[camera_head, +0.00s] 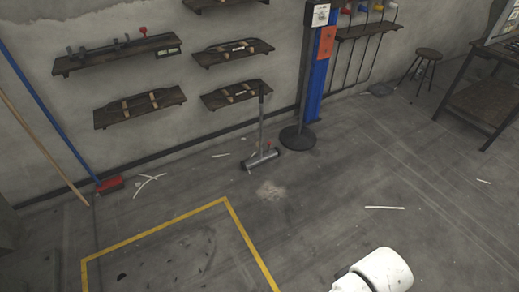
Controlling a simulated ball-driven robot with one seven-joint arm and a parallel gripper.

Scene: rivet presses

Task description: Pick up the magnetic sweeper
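The magnetic sweeper (261,157) stands on the floor near the wall, just left of the blue post's round base. It has a wide dark and silver head at the floor and a thin upright handle (262,115) with a dark top. Small reddish parts show near its head. Nothing is holding it. A white rounded part of my own body shows at the bottom edge, right of centre. My gripper is not in view, so its state is hidden.
A blue post (319,65) on a round black base (298,137) stands close right of the sweeper. Wooden shelves (140,107) hang behind. A stool (427,58) and workbench (483,100) stand right. Floor in front is mostly clear, with white strips (384,208).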

